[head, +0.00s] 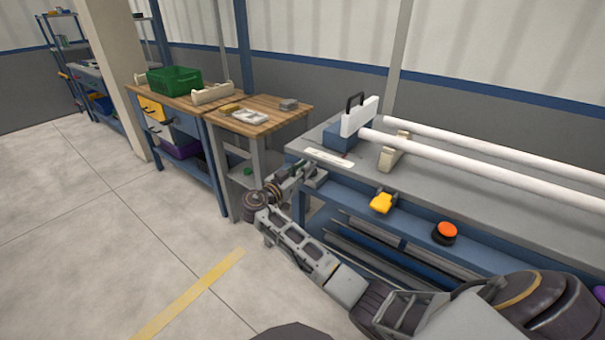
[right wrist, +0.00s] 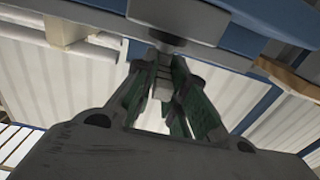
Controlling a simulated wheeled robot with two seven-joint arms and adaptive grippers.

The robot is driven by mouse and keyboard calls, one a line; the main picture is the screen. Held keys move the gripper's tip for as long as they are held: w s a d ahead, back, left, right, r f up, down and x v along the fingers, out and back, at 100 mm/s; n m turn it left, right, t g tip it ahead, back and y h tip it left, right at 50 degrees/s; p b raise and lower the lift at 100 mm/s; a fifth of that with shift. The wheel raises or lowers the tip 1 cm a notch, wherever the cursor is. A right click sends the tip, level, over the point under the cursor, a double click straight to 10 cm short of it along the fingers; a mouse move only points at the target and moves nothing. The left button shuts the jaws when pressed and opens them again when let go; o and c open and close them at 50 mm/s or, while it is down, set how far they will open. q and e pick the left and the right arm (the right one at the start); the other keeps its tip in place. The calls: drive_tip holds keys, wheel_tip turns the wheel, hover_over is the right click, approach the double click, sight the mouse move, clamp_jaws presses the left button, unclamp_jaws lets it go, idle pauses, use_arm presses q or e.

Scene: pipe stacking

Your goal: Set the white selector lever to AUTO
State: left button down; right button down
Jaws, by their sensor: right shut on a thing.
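My right gripper (head: 296,183) reaches up to the front left corner of the grey bench, beside a small grey box (head: 316,178) on its front edge. In the right wrist view my right gripper (right wrist: 162,84) has its green-padded fingers closed on a small pale block, which looks like the selector lever (right wrist: 163,70). It sits just below the grey box (right wrist: 180,18). The fingers hide much of the lever, and I cannot read its setting. A white label plate (head: 328,158) lies on the bench top above the box; its text is too small to read. My left gripper is out of view.
The bench (head: 440,190) carries two long white pipes (head: 480,160), a cream support (head: 394,152) and a blue-and-white fixture (head: 350,132). A yellow part (head: 381,203) and an orange button (head: 446,231) sit along its front. A wooden table (head: 262,122) stands left; the floor is clear.

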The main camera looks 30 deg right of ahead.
drive_tip(key=shift+r, duration=0.15)
drive_tip(key=c, duration=1.5)
unclamp_jaws()
drive_tip(key=shift+o, duration=0.2)
drive_tip(key=shift+s+a, duration=0.1)
drive_tip(key=shift+a, duration=0.05)
drive_tip(key=v, duration=1.1)
drive_tip(key=shift+a, duration=0.3)
drive_tip(key=shift+s, duration=0.1)
